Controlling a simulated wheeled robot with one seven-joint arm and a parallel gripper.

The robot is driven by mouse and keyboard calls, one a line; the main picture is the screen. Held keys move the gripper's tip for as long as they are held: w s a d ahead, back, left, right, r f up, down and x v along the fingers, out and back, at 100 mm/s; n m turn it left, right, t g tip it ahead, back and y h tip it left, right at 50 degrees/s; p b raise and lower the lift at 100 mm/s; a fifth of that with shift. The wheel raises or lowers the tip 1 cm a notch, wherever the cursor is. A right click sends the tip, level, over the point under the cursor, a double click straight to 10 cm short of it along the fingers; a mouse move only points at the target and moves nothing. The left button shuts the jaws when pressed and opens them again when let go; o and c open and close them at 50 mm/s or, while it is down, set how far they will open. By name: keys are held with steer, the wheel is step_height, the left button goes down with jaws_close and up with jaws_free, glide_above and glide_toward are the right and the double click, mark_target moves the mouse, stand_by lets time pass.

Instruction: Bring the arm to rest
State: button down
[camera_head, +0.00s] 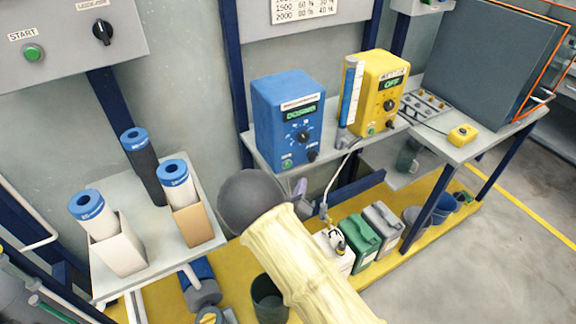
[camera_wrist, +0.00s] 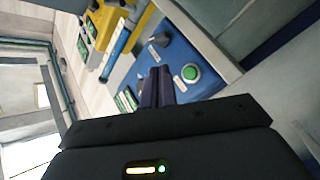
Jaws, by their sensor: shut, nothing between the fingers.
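My arm, in a cream sleeve with a dark grey rounded joint, reaches up from the bottom middle of the head view. My gripper's fingertips (camera_wrist: 158,72) are dark purple and sit together, shut and empty, in the wrist view. They point toward the front of the blue dosing box (camera_wrist: 188,62), near its green button (camera_wrist: 191,73); I cannot tell the gap. In the head view the blue box (camera_head: 290,120) stands on the bench behind my arm, and only a small purple bit of my gripper (camera_head: 300,187) shows past the joint.
Right of the blue box are a graduated cylinder (camera_head: 350,92) and a yellow box (camera_head: 383,90). Canisters (camera_head: 360,243) and a dark bucket (camera_head: 268,300) stand on the yellow floor platform. A side table (camera_head: 150,205) at left holds blue-capped rolls. Grey floor at right is open.

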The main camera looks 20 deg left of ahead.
steer(key=shift+w+d, duration=0.1)
stand_by(0.5)
steer(key=w+d+r+m+g, duration=0.1)
steer(key=d+r+m+g, duration=0.2)
steer(key=d, duration=0.5)
steer(key=w+d+r+m+g, duration=0.1)
steer(key=d+m+g, duration=0.3)
steer(key=d+g, duration=0.3)
steer(key=s+d+r+m+g+h, duration=0.1)
steer(key=s+d+r+m+g, duration=0.15)
steer(key=s+d, duration=0.7)
steer(key=s+d+r+m+g, duration=0.1)
steer(key=s+d+r+g, duration=0.25)
steer(key=s+d, duration=0.55)
steer(key=w+a+p+v, duration=0.1)
steer(key=p+v, duration=1.1)
steer(key=p, duration=0.1)
steer(key=shift+w+a+r, duration=0.2)
steer(key=shift+r, duration=0.3)
stand_by(2.2)
